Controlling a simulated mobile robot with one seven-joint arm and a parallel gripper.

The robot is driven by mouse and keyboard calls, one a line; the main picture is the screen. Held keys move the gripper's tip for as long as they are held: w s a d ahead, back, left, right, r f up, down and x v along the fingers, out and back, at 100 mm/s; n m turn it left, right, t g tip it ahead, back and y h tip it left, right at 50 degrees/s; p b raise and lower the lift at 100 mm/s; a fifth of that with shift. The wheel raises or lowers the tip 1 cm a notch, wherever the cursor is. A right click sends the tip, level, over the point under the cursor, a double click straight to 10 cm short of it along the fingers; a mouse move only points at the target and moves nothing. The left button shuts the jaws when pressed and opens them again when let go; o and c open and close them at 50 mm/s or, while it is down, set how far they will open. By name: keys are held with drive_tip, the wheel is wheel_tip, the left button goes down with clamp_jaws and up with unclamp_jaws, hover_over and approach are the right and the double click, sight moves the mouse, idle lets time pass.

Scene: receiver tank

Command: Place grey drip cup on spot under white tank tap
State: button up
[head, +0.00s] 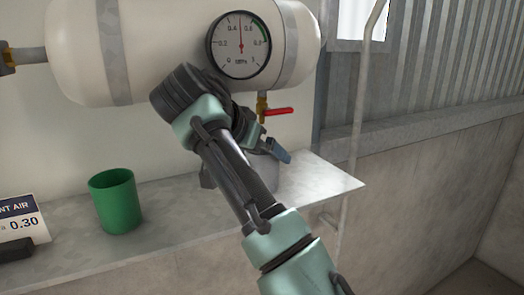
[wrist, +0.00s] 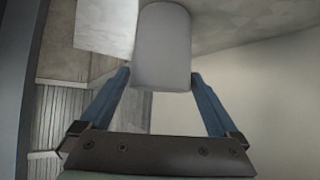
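The grey drip cup (wrist: 162,50) shows in the wrist view between the two blue fingers of my gripper (wrist: 160,72). The fingertips lie close to its two sides; I cannot tell whether they press on it. In the head view the cup (head: 265,170) is mostly hidden behind my arm, near the right end of the shelf. One blue finger of my gripper (head: 279,155) shows at the cup's right. The white tank (head: 165,50) is above, and its brass tap (head: 262,105) with a red lever is above the cup. The spot under the tap is hidden.
A green cup (head: 116,202) stands on the shelf (head: 175,225) to the left. A sign (head: 20,222) stands at the far left. A round gauge (head: 239,45) is on the tank's front. A thin pipe (head: 360,90) runs down by the shelf's right end.

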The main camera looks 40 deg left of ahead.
drive_tip(key=shift+r, duration=0.1)
drive_tip(key=shift+r, duration=0.25)
drive_tip(key=b+v, duration=0.4)
drive_tip(key=v, duration=0.8)
drive_tip(key=shift+f, duration=0.2)
